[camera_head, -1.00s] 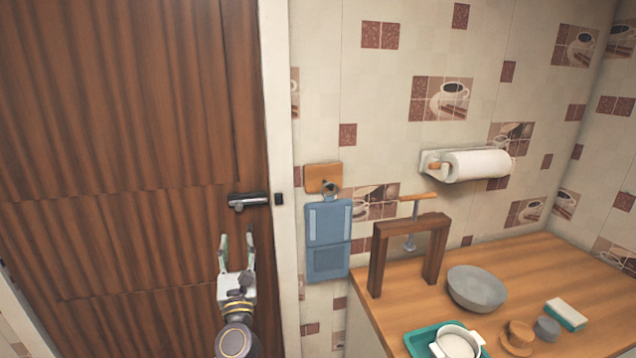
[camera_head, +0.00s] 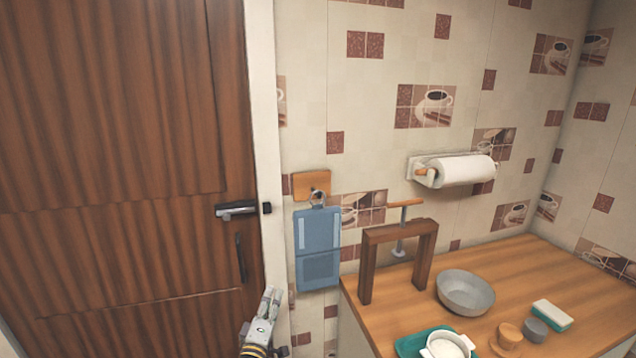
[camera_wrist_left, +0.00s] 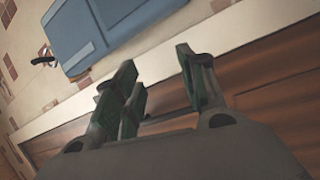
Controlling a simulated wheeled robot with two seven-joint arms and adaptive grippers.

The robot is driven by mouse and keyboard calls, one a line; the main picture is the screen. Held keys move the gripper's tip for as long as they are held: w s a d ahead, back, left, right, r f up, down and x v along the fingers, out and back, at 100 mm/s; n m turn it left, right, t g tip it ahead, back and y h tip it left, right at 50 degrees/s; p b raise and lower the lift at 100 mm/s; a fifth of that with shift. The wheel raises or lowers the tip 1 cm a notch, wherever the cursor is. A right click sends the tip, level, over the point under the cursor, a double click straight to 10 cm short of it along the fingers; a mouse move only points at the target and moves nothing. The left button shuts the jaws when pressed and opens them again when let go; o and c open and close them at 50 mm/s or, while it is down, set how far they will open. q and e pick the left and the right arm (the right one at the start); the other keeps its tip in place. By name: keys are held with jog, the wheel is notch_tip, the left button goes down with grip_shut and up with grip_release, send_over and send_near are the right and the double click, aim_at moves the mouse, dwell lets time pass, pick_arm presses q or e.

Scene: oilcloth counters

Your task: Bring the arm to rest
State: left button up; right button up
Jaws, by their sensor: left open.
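My left gripper (camera_head: 271,300) is low in the head view, in front of the door frame and the door's right edge. It is empty. In the left wrist view its fingers (camera_wrist_left: 163,90) stand apart with nothing between them. The wooden door (camera_head: 120,180) with its dark lever handle (camera_head: 237,209) is up and to the left of the gripper. A blue hanging item (camera_head: 317,248) is on the wall to the right of the gripper, and it also shows in the left wrist view (camera_wrist_left: 100,30). My right gripper is in neither view.
A wooden counter (camera_head: 560,275) on the right bears a wooden frame with a screw (camera_head: 400,240), a grey bowl (camera_head: 465,292), a teal tray (camera_head: 408,346), cups and a sponge (camera_head: 552,315). A paper towel roll (camera_head: 462,169) hangs above it.

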pick_arm(q)
jog(key=s+f+m+g, duration=0.3)
jog(key=f+m, duration=0.1)
jog(key=f, duration=0.7)
jog(key=s+f+m+g, duration=0.2)
jog(key=s+f+m, duration=0.1)
jog(key=f, duration=0.9)
jog(key=s+f+m+g, duration=0.3)
jog(key=f+m, duration=0.1)
jog(key=f, duration=0.7)
jog(key=s+a+f+m+g+y, duration=0.1)
jog(key=s+a+f+m+g, duration=0.3)
jog(key=s+f, duration=1.2)
jog(key=s+a+f+g, duration=0.2)
jog(key=s+a+f, duration=0.1)
jog(key=s, duration=0.7)
jog(key=s+a+f+g+y, duration=0.1)
jog(key=s+a+f, duration=0.3)
jog(key=s, duration=0.7)
jog(key=s+a+f+m+g, duration=0.1)
jog(key=s+a+f+g, duration=0.2)
jog(key=s+f, duration=0.3)
jog(key=s+a, duration=0.1)
jog(key=s, duration=0.4)
jog(key=shift+s+a+f+y, duration=0.15)
jog(key=shift+f+y, duration=0.1)
jog(key=shift+y, duration=0.15)
jog(key=shift+s+a, duration=0.1)
jog(key=shift+s, duration=0.05)
